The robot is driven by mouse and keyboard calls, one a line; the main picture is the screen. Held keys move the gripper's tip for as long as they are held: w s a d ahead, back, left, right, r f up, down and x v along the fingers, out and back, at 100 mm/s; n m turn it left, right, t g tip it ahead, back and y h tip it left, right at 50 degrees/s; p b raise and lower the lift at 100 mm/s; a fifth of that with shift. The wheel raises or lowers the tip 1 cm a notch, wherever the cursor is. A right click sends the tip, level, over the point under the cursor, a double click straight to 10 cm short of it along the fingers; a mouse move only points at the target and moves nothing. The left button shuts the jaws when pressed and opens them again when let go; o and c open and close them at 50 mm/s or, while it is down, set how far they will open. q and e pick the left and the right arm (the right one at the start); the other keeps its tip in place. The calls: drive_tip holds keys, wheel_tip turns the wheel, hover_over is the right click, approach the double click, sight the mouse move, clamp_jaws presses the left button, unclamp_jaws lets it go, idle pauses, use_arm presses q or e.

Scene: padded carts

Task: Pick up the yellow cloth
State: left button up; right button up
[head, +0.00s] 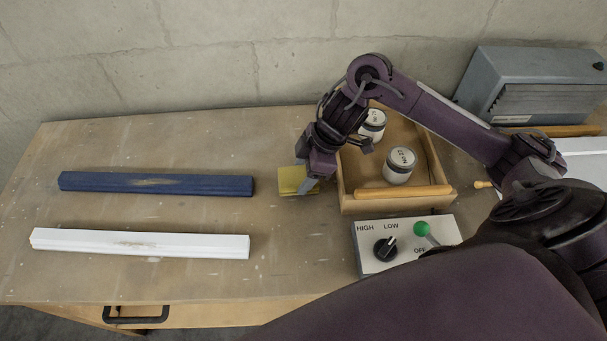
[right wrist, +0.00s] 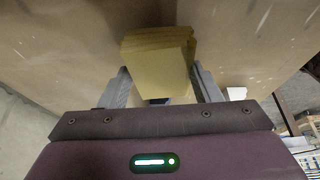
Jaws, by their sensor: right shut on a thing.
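My right gripper (head: 312,186) is at the right side of the cloth in the head view. I cannot tell whether the cloth is clear of the table. My left gripper is not in view.
A wooden tray (head: 434,160) holds two white-lidded jars (head: 400,165). A control box (head: 369,233) with a dial and a green-knobbed lever stands in front. A blue bar (head: 110,182) and a white bar (head: 190,246) lie left. A grey machine (head: 500,73) stands back right.

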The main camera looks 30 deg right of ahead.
sight(304, 176)
wheel_tip(304, 176, up, 18)
drive_tip(key=p, duration=0.6)
drive_tip(key=shift+f, duration=0.15)
drive_tip(key=o, duration=0.4)
drive_tip(key=c, duration=0.3)
